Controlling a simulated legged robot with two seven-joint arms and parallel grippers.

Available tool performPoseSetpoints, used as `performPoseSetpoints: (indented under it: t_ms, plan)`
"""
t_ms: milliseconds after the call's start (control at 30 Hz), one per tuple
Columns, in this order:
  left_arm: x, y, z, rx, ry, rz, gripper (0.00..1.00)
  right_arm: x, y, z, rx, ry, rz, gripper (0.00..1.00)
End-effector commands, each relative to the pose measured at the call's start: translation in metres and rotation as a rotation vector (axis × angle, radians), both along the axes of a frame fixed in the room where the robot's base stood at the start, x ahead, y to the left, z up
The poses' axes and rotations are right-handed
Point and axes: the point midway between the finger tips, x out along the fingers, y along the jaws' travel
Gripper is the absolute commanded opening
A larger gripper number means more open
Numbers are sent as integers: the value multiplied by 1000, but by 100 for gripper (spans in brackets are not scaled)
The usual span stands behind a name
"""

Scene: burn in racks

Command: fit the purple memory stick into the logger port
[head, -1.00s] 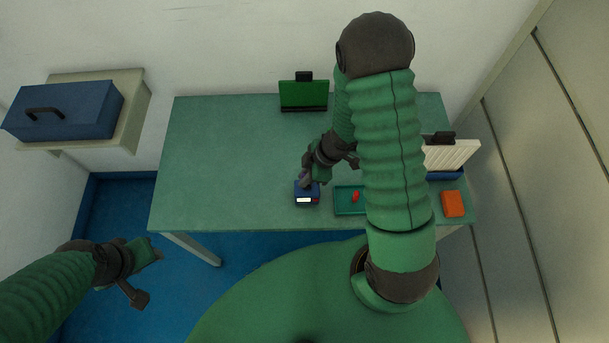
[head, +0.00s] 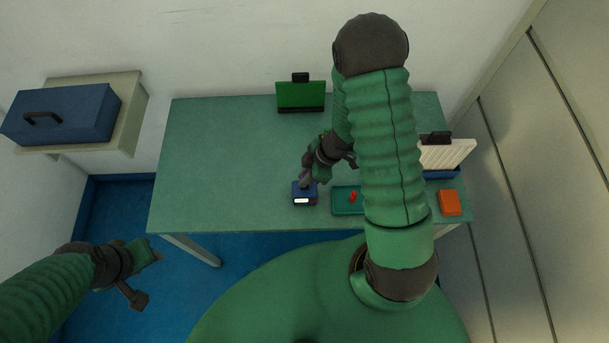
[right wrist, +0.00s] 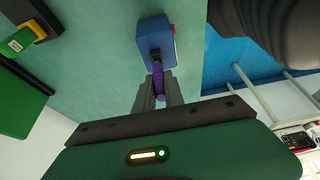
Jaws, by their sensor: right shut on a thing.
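The logger is a small blue box (head: 304,194) with a white label, near the front edge of the table; it also shows in the right wrist view (right wrist: 154,38). My right gripper (head: 306,178) is right at the logger's far side. In the right wrist view the right gripper (right wrist: 158,88) is shut on the purple memory stick (right wrist: 158,78). The stick's far end meets the dark port on the logger's face; how deep it sits I cannot tell. My left gripper (head: 143,272) hangs empty over the floor, left of the table, its fingers apart.
A teal tray (head: 341,210) with a red piece stands right of the logger, partly behind my right arm. An orange box (head: 450,202) and a white ribbed rack (head: 447,154) are at the right. A green panel (head: 300,95) stands at the back. The table's left half is clear.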

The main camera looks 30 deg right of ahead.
Motion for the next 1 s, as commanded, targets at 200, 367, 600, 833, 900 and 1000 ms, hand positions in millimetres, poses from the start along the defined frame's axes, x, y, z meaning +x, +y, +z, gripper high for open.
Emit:
performPoseSetpoints:
  t_ms: [200, 367, 600, 833, 900, 1000]
  plan:
    - [0, 0, -4, 0, 0, 0, 41, 0, 0, -6, 0, 0, 0, 0]
    - [0, 0, -6, 0, 0, 0, 41, 0, 0, -9, 0, 1, 0, 0]
    - [0, 0, -10, 0, 0, 0, 41, 0, 0, -13, 0, 0, 1, 0]
    - [0, 0, -13, 0, 0, 0, 41, 0, 0, -18, 0, 0, 1, 0]
    - [0, 0, -13, 0, 0, 0, 41, 0, 0, -19, 0, 0, 1, 15]
    - [0, 0, -13, 0, 0, 0, 41, 0, 0, -18, 0, 0, 1, 28]
